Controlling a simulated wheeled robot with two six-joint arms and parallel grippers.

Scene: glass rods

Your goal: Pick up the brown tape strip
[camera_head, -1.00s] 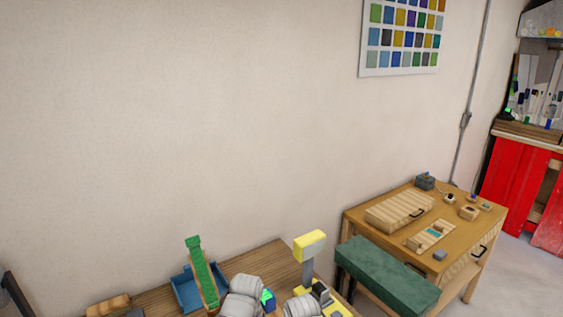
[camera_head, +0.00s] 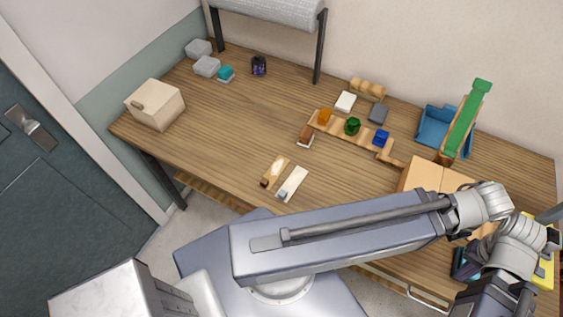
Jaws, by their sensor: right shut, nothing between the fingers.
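No object is plainly a brown tape strip; the likeliest candidates are small pieces on the wooden table. A tan strip with a dark brown end (camera_head: 274,171) lies near the front edge. A small reddish-brown piece on a white base (camera_head: 305,135) lies behind it. My right arm crosses the lower part of the view to the right. My right gripper (camera_head: 500,300) is at the bottom right corner, partly cut off, shut and empty, well away from both pieces. My left gripper is not in view.
A pale strip (camera_head: 292,184) lies beside the tan strip. A wooden rack (camera_head: 350,132) holds orange, green and blue pieces. A wooden box (camera_head: 155,104) stands at the left; a blue tray (camera_head: 437,127) stands at the right. The left middle of the table is clear.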

